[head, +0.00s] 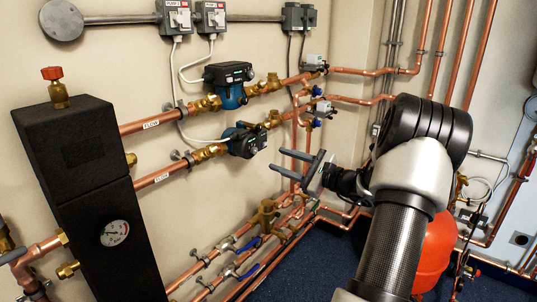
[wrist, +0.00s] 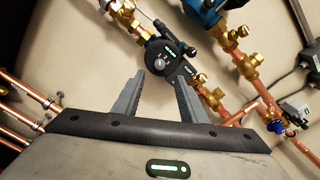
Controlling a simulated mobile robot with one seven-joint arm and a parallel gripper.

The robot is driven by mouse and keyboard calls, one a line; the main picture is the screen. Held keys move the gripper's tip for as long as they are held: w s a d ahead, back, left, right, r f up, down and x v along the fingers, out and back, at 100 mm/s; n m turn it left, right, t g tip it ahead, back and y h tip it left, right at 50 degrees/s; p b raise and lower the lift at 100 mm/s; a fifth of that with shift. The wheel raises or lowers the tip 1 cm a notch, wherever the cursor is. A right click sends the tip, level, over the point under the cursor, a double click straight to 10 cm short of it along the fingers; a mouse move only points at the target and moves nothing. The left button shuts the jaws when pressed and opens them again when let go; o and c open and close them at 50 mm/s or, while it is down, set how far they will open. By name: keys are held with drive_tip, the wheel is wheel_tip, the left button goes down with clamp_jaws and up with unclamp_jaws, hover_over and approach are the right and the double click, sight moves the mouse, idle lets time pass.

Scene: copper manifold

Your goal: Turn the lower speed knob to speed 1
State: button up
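Two dark pumps sit on the copper flow pipes in the head view, the upper pump (head: 229,84) above the lower pump (head: 243,141). The lower pump also shows in the wrist view (wrist: 180,72), with a round grey knob (wrist: 159,66) on its dark face beside a small green-lit strip. My gripper (head: 296,163) is open and empty, to the right of and a little below the lower pump. In the wrist view its two grey fingers (wrist: 160,77) point toward the lower pump with a wide gap between them. The fingers appear apart from the knob.
Lower pipes with blue-handled valves (head: 247,272) lie below my gripper. A red tank (head: 437,255) stands at the right behind my arm.

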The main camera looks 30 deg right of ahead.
drive_tip(key=p+v, duration=0.1)
drive_tip(key=v, duration=0.8)
drive_tip(key=shift+s, duration=0.1)
